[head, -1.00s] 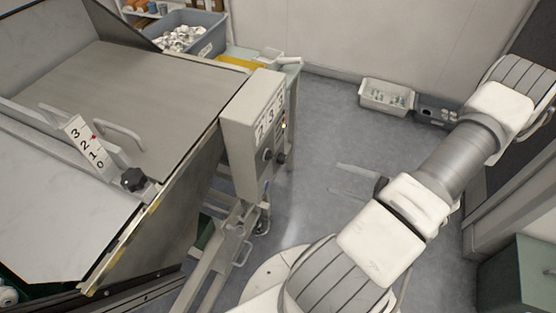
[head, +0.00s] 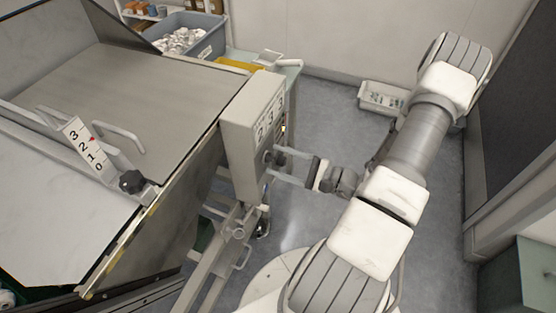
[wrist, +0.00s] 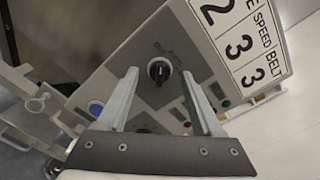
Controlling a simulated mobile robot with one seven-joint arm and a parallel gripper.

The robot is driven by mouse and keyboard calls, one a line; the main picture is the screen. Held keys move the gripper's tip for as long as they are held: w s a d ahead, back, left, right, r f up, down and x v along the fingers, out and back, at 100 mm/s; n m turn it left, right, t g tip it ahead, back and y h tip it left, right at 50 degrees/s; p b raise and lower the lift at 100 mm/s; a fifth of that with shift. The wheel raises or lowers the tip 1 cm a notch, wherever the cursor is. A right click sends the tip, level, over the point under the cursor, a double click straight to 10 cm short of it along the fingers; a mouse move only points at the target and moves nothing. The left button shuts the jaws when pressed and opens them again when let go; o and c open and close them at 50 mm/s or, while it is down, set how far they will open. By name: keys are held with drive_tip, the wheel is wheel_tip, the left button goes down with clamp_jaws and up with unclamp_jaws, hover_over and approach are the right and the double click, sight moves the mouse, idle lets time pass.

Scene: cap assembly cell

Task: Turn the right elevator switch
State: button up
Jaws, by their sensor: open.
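The grey control box (head: 238,143) stands at the right end of the machine, with switches and buttons on its face. In the wrist view, a black rotary switch (wrist: 159,70) with a pale pointer line sits on the panel, between my two fingertips as seen from there. In the head view, a dark knob (head: 266,158) shows at the fingertips. My gripper (head: 273,161) is open, its fingers pointing left at the panel; it also shows in the wrist view (wrist: 160,77). I see no clear contact with the switch. Another dark control lies partly hidden behind the gripper base.
A white label (wrist: 240,35) reads "SPEED BELT". A blue button (wrist: 95,108) and small red and green buttons sit near the switch. A sloped hopper (head: 150,90) fills the left. A white crate (head: 381,97) stands on the floor by the back wall.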

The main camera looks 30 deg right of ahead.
drive_tip(key=shift+w+a, duration=0.2)
drive_tip(key=shift+w, duration=0.05)
clamp_jaws()
